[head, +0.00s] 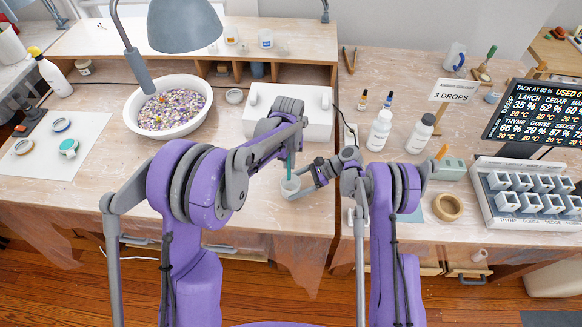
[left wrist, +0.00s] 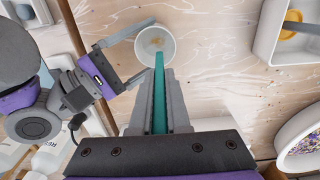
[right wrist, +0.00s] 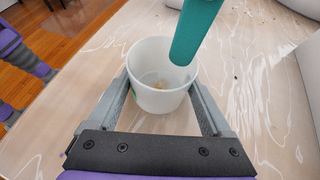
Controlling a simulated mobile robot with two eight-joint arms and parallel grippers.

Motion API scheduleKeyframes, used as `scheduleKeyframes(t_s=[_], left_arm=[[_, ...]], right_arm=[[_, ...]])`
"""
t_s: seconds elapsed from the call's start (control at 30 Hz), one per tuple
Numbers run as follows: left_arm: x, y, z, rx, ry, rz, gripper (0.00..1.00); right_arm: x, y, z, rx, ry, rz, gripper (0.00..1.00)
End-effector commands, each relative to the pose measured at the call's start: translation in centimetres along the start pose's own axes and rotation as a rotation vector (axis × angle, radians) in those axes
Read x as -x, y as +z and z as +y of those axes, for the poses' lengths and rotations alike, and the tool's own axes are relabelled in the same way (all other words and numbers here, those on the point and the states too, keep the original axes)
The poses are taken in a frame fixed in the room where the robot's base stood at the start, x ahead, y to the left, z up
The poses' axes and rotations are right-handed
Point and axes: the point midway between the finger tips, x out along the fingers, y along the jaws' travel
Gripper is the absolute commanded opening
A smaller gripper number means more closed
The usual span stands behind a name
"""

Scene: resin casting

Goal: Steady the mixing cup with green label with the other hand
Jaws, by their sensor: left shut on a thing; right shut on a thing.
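The mixing cup (head: 291,187) is a small white cup at the front edge of the bench. In the right wrist view the cup (right wrist: 160,92) stands upright between the fingers of my right gripper (right wrist: 162,108), with a bit of green on its left side and a little amber residue inside. My right gripper (head: 306,187) is shut on the cup. My left gripper (left wrist: 158,115) is shut on a teal stick (left wrist: 159,85), which points down from above. In the right wrist view the stick's tip (right wrist: 183,50) is over the cup's far right rim.
A white bowl of coloured chips (head: 168,107) and a white box (head: 290,110) stand behind. White bottles (head: 380,130), a tape roll (head: 447,207) and a rack of small cups (head: 530,195) are to the right. Bare bench lies left of the cup.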

Motion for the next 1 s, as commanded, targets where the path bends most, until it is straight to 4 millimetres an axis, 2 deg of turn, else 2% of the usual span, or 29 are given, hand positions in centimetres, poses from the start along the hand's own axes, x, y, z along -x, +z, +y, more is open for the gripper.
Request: scheduleKeyframes(t_s=[0.57, 1.0], left_arm=[[-0.3, -0.1, 0.0, -0.001, 0.0, 0.0, 0.0], [-0.5, 3.0, 1.3, -0.002, 0.0, 0.0, 0.0]], right_arm=[[0.0, -0.1, 0.0, 0.0, 0.0, 0.002, 0.17], [0.0, -0.1, 0.0, 0.0, 0.0, 0.002, 0.17]])
